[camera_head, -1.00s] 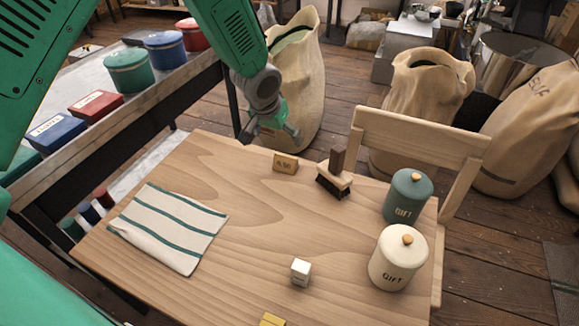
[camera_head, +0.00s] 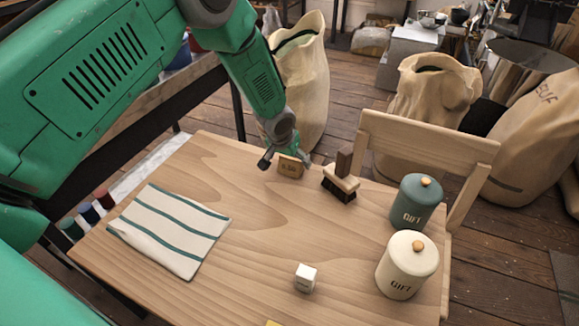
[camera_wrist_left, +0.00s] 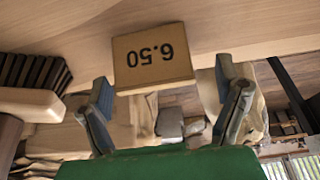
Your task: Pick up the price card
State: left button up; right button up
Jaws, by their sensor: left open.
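The price card (camera_head: 290,167) is a small tan block standing near the table's far edge in the head view. In the left wrist view the card (camera_wrist_left: 152,58) shows "6.50" upside down. My left gripper (camera_head: 285,163) is open at the card, and its fingers partly cover it in the head view. In the left wrist view the left gripper's fingertips (camera_wrist_left: 160,92) stand apart on either side of the card's near edge, with gaps between them and it. My right gripper is not in view.
A brush (camera_head: 341,182) stands just right of the card. Green (camera_head: 416,200) and cream (camera_head: 406,264) gift canisters are at the table's right. A white cube (camera_head: 306,277) and a striped cloth (camera_head: 171,230) lie nearer. A chair back (camera_head: 428,137) rises behind the table.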

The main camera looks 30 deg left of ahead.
pick_arm(q)
jog(key=shift+x, duration=0.85)
jog(key=shift+w+d+f, duration=0.2)
jog(key=shift+f, duration=0.2)
jog(key=shift+d+r, duration=0.15)
jog(key=shift+d, duration=0.05)
jog(key=c, duration=1)
jog(key=shift+s+a, duration=0.1)
jog(key=shift+a, duration=0.1)
jog(key=shift+c, duration=0.2)
